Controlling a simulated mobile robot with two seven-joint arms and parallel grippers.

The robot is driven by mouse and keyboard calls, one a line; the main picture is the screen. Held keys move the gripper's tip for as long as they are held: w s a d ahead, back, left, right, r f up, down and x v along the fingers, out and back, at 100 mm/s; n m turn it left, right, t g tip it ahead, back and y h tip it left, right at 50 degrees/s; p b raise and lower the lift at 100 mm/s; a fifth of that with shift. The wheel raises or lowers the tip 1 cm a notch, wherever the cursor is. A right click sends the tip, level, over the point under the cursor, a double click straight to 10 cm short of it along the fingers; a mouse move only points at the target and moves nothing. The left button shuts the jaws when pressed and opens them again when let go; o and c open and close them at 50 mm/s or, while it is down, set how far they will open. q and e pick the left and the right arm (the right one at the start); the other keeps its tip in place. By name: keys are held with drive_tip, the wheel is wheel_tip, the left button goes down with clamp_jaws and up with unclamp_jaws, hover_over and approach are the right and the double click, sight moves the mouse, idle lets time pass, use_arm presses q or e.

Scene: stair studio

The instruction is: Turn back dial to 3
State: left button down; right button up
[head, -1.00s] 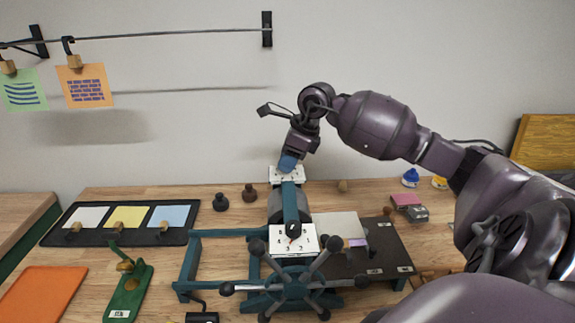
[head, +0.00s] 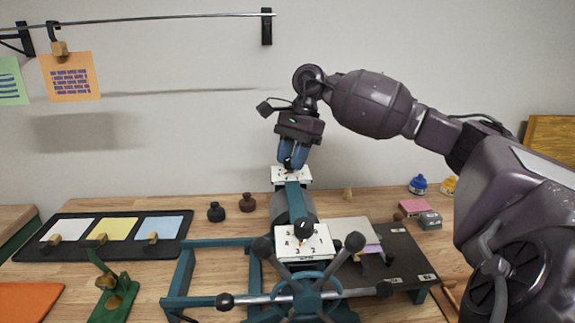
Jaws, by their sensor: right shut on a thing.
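The back dial is a white plate (head: 279,175) with dark marks at the far end of the press. Its numbers are too small to read, and its knob is mostly hidden by my gripper. My right gripper (head: 292,166) points down over this plate, its blue fingers shut on the dark knob. The front dial (head: 304,246) is a white numbered plate nearer to me, with a dark knob and a small red mark. The teal press (head: 205,244) carries both plates. My left gripper is not in view.
A spoked wheel (head: 308,297) stands at the front of the press. A black tray (head: 35,246) with white, yellow and blue cards lies left. Two dark bottles (head: 247,203) stand behind. Ink pots (head: 418,185) and a pink pad (head: 414,206) are at right.

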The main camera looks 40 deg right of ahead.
drive_tip(key=n+b, duration=0.1)
drive_tip(key=n, duration=0.1)
drive_tip(key=n+g+b, duration=0.1)
drive_tip(key=n, duration=0.1)
drive_tip(key=shift+w+f+g+b, duration=0.2)
drive_tip(key=shift+g+b, duration=0.1)
drive_tip(key=shift+b, duration=0.1)
drive_tip(key=shift+s+r+n+g+h+b, duration=0.15)
drive_tip(key=shift+n+h+b, duration=0.15)
drive_tip(key=shift+n, duration=0.25)
drive_tip(key=shift+w+r+n+g+h+b, duration=0.1)
drive_tip(key=shift+n+g+h+b, duration=0.1)
drive_tip(key=shift+n+b, duration=0.3)
drive_tip(key=o, duration=0.9)
